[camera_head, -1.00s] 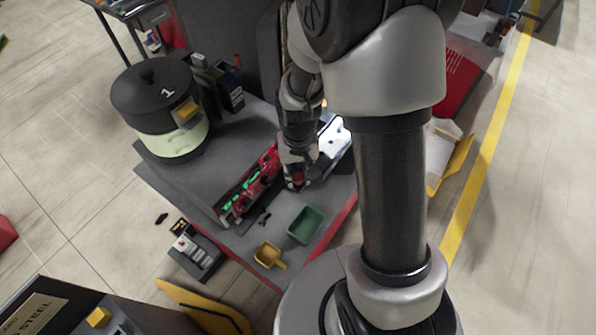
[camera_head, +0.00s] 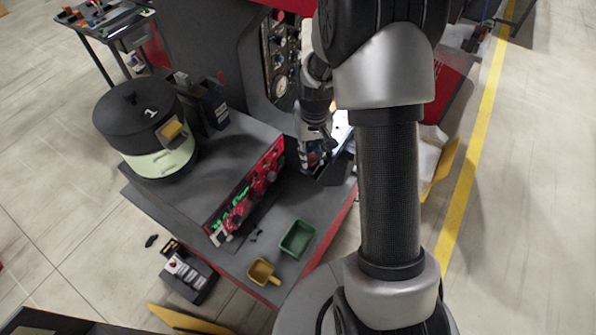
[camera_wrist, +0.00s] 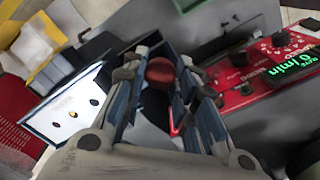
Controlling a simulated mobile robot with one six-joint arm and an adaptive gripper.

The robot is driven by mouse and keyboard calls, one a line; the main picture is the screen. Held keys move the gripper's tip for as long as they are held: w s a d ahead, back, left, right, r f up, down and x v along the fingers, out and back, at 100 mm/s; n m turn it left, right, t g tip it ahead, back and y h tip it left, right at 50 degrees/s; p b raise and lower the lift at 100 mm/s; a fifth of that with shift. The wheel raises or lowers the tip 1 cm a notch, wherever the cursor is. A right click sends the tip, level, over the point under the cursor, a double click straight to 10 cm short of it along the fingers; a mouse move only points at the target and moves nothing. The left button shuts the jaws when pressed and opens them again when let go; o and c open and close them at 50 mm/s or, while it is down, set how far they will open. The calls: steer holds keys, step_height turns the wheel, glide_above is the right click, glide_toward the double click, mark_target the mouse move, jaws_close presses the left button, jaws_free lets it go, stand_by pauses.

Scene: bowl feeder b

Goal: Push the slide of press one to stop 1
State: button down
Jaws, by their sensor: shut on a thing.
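My gripper (camera_head: 316,163) is over the right part of the grey bench, beside the red control panel (camera_head: 246,190). In the wrist view my gripper (camera_wrist: 163,85) has its blue-sided fingers closed around a round red knob (camera_wrist: 160,72). The knob seems to belong to the slide; the fingers hide most of it. A white plate with dark holes (camera_wrist: 72,108) lies left of the fingers in the wrist view. It is mostly hidden behind my arm in the head view. I cannot make out the stop marks or any press number.
A dark bowl feeder marked 1 (camera_head: 140,110) stands on the left of the bench. A green tray (camera_head: 297,238) and a yellow scoop (camera_head: 263,272) lie at the front. A dark upright housing (camera_head: 215,50) rises behind. The red panel (camera_wrist: 262,75) is close right of my fingers.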

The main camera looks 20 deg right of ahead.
steer(key=shift+w+d, duration=0.45)
steer(key=shift+d, duration=0.15)
steer(key=c, duration=1.2)
jaws_free()
steer(key=shift+c, duration=0.2)
steer(key=shift+s+a, duration=0.1)
